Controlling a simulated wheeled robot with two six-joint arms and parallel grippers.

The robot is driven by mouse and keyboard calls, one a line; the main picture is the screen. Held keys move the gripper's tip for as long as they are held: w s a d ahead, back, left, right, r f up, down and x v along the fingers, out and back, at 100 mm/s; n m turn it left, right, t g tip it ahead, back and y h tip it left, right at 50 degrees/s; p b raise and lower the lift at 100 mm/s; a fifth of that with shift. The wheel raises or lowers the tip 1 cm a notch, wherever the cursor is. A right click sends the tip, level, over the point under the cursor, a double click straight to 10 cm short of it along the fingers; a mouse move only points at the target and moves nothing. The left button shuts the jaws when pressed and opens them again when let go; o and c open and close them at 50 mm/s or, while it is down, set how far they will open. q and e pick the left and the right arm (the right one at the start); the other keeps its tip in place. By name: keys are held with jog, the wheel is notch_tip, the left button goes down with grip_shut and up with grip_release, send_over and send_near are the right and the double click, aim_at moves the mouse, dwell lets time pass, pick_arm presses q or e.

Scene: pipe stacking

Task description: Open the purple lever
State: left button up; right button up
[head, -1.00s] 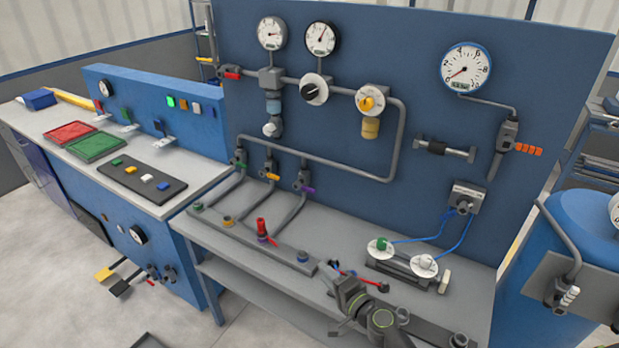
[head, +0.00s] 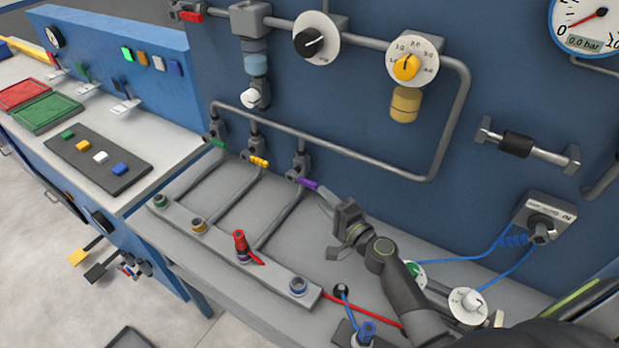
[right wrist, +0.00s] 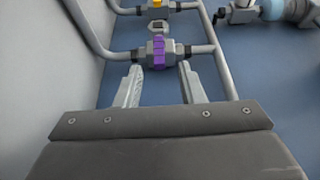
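The purple lever (head: 307,183) sits on the rightmost of three small valves below the pipe loop on the blue panel. It also shows in the right wrist view (right wrist: 158,53), on a grey valve body. My right gripper (head: 326,193) is just to the right of the lever in the head view. In the right wrist view its fingers (right wrist: 160,75) are spread, with the lever's near end around their tips and empty space between them. I cannot tell whether either finger touches the lever. My left gripper is not in view.
A yellow lever (head: 259,162) and a green lever (head: 217,143) sit on the neighbouring valves to the left. Pipes run down from the valves to a grey manifold (head: 220,246) on the bench. A white-faced regulator (head: 432,48) is above right.

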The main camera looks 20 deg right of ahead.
aim_at(313, 188)
jog(key=shift+w+f, duration=0.1)
jog(key=shift+w, duration=0.5)
jog(key=x, duration=0.6)
jog(key=shift+w+a, duration=0.1)
jog(key=shift+w, duration=0.1)
grip_shut()
